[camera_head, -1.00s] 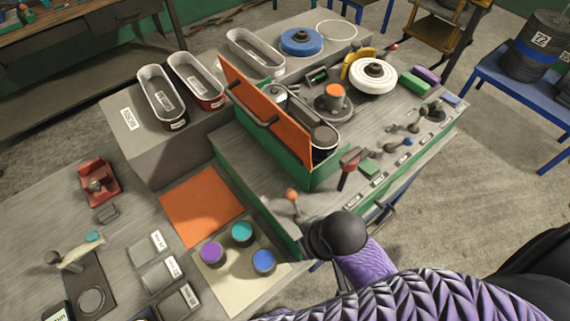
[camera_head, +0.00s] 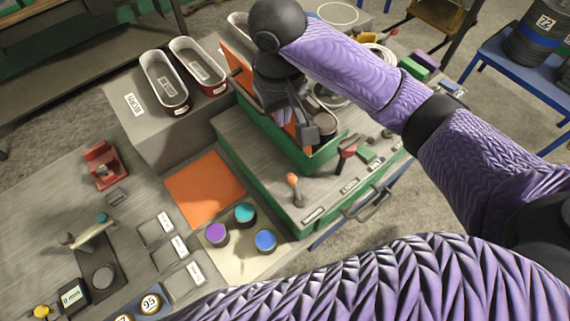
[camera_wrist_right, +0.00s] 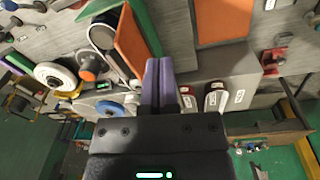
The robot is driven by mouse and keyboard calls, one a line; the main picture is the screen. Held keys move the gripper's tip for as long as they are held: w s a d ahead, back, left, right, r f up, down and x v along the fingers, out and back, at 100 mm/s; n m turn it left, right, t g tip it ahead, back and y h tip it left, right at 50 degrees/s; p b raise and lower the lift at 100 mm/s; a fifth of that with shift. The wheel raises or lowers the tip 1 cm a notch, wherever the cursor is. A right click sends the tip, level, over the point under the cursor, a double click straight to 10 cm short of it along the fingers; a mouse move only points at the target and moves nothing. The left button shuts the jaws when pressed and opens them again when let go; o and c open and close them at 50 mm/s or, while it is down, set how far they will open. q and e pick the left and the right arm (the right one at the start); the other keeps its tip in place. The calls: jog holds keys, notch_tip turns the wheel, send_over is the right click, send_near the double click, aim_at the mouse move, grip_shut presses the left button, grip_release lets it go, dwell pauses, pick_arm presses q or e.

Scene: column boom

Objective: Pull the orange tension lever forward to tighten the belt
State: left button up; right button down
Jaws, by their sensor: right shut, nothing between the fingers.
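The orange tension lever (camera_head: 292,180) is a short stick with an orange knob. It stands on the green-sided bench (camera_head: 270,190) near its front corner. The belt (camera_wrist_right: 97,36) shows as a pale loop in the right wrist view, inside the green housing (camera_head: 325,158) with a raised orange cover (camera_head: 236,60). My right gripper (camera_head: 297,125) is over the open housing, up and behind the lever and apart from it. Its purple fingers (camera_wrist_right: 158,66) are shut and empty in the right wrist view. My right arm hides much of the housing and the pulleys. My left gripper is out of view.
Two oval tins (camera_head: 165,82) stand at the back left. A drawer handle (camera_head: 368,207) juts from the bench front.

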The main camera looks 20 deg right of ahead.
jog(key=b, duration=0.4)
send_near(295, 189)
jog(key=w+f, duration=0.1)
jog(key=f, duration=0.1)
jog(key=w+f, duration=0.4)
jog(key=shift+a+f, duration=0.2)
jog(key=shift+f, duration=0.1)
